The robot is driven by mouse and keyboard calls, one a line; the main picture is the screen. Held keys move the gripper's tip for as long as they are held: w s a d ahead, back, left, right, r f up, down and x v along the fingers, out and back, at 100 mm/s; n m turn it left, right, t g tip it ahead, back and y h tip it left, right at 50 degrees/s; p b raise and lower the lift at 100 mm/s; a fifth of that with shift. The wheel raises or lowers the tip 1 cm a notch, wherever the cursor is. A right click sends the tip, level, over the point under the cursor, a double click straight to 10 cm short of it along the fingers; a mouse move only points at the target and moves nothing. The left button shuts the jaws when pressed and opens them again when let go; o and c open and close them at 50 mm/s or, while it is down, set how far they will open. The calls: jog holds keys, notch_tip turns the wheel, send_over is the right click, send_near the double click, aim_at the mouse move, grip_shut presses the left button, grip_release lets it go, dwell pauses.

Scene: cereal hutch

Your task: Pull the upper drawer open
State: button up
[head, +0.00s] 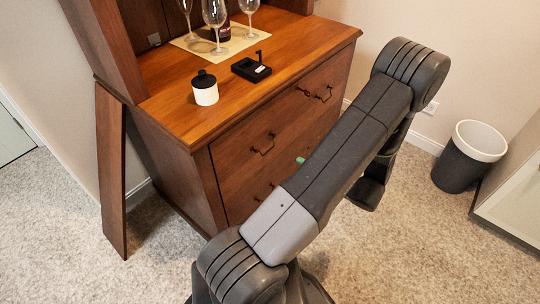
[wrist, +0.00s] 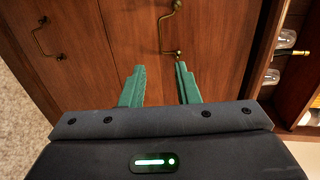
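The upper drawer (head: 290,120) of the wooden hutch looks shut, its front flush with the cabinet. It has dark brass pull handles, one at the left (head: 264,146) and one at the right (head: 323,95). In the wrist view one upper drawer handle (wrist: 162,30) stands ahead of my gripper (wrist: 160,82). My gripper's two green fingers are apart with nothing between them, short of the handle. In the head view my arm hides most of the gripper; only a green tip (head: 300,160) shows before the drawer front.
A lower drawer handle (wrist: 42,40) is at the left of the wrist view. On the hutch top (head: 180,112) are a white jar with a black lid (head: 205,90), a black box (head: 251,69) and several glasses on a mat. A bin (head: 470,156) stands at the right.

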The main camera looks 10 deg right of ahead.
jog(key=b+x, duration=0.1)
jog(key=x, duration=1.2)
jog(key=shift+w+a, duration=0.2)
jog(key=shift+w, duration=0.1)
grip_shut()
